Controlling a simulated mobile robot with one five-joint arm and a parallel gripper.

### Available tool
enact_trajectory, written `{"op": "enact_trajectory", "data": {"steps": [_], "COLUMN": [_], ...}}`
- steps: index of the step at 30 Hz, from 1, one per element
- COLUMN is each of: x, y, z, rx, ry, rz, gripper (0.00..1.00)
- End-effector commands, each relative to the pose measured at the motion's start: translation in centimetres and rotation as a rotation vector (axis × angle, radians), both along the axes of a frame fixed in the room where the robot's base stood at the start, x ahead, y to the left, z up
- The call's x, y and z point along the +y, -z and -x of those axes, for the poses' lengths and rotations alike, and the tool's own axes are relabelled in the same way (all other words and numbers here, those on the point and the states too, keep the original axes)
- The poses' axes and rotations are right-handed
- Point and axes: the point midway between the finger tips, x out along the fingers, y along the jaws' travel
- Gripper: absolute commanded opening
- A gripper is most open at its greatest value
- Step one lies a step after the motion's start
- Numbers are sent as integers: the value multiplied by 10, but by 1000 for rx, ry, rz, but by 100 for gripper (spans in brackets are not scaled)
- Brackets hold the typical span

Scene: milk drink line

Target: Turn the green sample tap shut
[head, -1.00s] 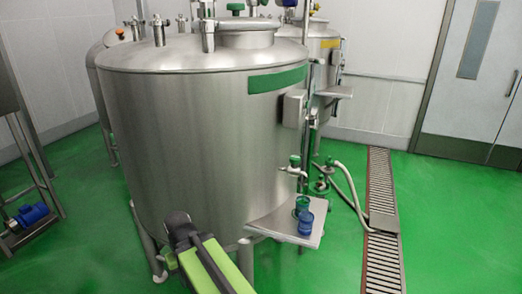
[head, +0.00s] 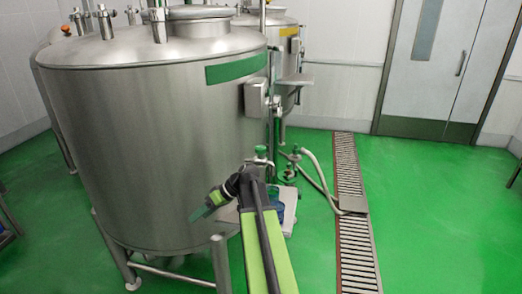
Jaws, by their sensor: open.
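The green sample tap (head: 261,151) sticks out from the right side of the large steel tank (head: 150,140). Its green handle shows above my arm; its spout is mostly hidden behind my arm. My gripper (head: 198,214) is open and empty. In the picture it is left of and below the tap, in front of the tank wall, and apart from the tap. Whether the tap is open or shut is too small to tell.
A hose (head: 322,178) runs to the floor drain (head: 352,230). A control box (head: 255,96) is mounted on the tank. Green floor is clear at right.

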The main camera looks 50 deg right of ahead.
Motion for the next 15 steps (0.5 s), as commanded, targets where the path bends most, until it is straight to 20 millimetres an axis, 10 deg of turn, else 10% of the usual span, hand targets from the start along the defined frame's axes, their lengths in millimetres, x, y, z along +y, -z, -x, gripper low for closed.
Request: {"op": "enact_trajectory", "data": {"steps": [3, 9, 15], "x": [-126, -289, -354], "y": [-41, -112, -147], "z": [18, 101, 158], "rx": [-314, -782, -984], "ry": [71, 200, 270], "rz": [-37, 75, 183], "gripper": [62, 62, 62]}}
